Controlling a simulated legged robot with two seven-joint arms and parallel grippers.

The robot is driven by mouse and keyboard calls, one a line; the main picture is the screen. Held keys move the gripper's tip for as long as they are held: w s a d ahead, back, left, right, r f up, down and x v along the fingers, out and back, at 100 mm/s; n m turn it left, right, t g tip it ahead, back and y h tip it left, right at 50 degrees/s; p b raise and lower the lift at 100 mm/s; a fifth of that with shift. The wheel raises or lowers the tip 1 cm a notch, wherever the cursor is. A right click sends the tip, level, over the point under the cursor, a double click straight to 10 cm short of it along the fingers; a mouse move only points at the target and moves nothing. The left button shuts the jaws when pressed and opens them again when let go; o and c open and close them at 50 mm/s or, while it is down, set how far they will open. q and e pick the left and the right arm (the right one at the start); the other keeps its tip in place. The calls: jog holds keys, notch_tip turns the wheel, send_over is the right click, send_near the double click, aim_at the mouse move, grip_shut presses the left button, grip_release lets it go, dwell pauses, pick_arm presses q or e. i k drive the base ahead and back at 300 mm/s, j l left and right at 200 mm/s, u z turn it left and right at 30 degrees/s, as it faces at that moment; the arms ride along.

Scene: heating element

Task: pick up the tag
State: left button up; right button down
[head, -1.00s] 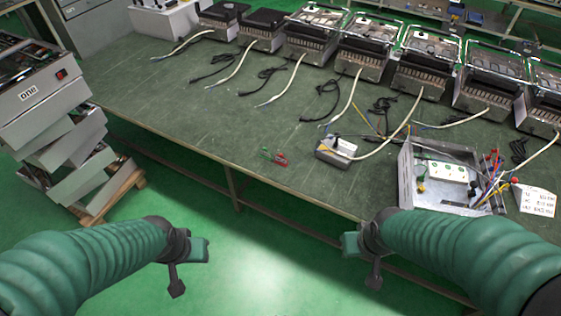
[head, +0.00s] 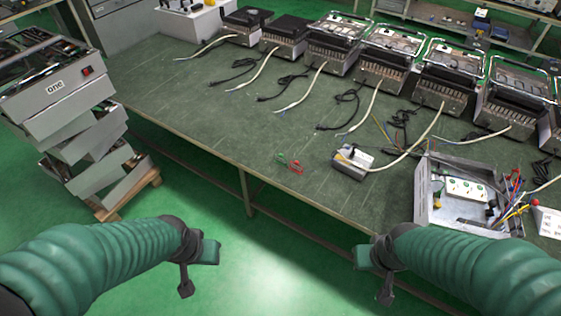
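The tag (head: 547,222) is a white card with writing, at the right edge of the head view and partly cut off. It is on the green table, beside the open metal box (head: 424,190). My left gripper (head: 198,270) is empty, with its fingers apart, in front of the table over the green floor. My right gripper (head: 374,274) is also empty with its fingers apart, near the table's front edge. It is left of the tag and well apart from it.
Several heating units (head: 385,62) with cables stand along the back of the table (head: 215,128). A small grey device (head: 350,165) and red-green clips (head: 290,163) lie near the front. Stacked metal cases (head: 85,130) stand at left. The table's left-middle is clear.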

aim_at(279, 159)
jog(key=i+j, duration=0.35)
jog(key=i, duration=0.2)
jog(key=i+j, duration=0.3)
jog(key=i, duration=0.2)
jog(key=i+j, duration=0.35)
jog(key=i, duration=0.2)
jog(key=i+j, duration=0.3)
jog(key=i, duration=0.2)
jog(key=j+u, duration=0.05)
